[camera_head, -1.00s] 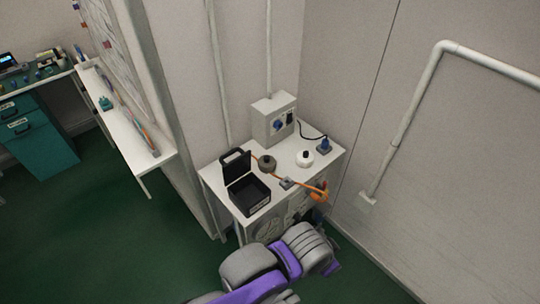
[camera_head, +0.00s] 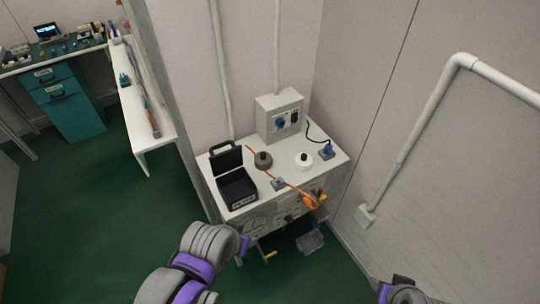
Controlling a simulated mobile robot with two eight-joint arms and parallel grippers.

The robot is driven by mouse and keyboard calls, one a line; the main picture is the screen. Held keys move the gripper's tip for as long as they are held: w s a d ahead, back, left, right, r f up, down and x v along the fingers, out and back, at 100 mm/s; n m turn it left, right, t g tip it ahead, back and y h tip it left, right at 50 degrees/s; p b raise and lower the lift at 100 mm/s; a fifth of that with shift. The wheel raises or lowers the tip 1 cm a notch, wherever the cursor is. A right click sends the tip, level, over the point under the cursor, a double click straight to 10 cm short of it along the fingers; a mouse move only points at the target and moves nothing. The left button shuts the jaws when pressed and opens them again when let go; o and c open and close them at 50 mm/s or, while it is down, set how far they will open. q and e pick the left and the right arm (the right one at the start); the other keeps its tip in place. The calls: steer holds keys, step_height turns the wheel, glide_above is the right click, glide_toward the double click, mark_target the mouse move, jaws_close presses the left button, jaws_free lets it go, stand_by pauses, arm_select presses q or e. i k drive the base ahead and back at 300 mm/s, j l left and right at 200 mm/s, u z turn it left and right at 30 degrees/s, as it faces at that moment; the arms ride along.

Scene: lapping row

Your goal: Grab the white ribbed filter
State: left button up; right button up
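A white round part with a dark top (camera_head: 303,161) stands on the top of the white cabinet (camera_head: 233,214), right of its middle. It is the only white round part there and fits the filter, but it is too small here to make out ribs. Nothing touches it. Grey and purple links of my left arm show at the lower middle, in front of the cabinet. A bit of my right arm shows at the bottom right edge. I make out no fingers of either gripper.
An open black case (camera_head: 237,190) stands at the cabinet's left, beside a dark grey round part (camera_head: 263,160). An orange cable (camera_head: 290,186) crosses the top to the front edge. A grey switch box (camera_head: 279,116) stands behind; a blue plug (camera_head: 326,151) lies right.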

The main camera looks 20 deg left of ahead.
mark_target(303, 161)
steer(key=i+l+u, duration=0.15)
steer(key=u, duration=0.3)
steer(key=i+l+u, duration=0.15)
steer(key=u, duration=0.35)
steer(key=l+u, duration=0.25)
steer(key=u, duration=0.2)
steer(key=i+l+u, duration=0.15)
steer(key=l+u, duration=0.2)
steer(key=i+l+u, duration=0.1)
steer(key=l+u, duration=0.25)
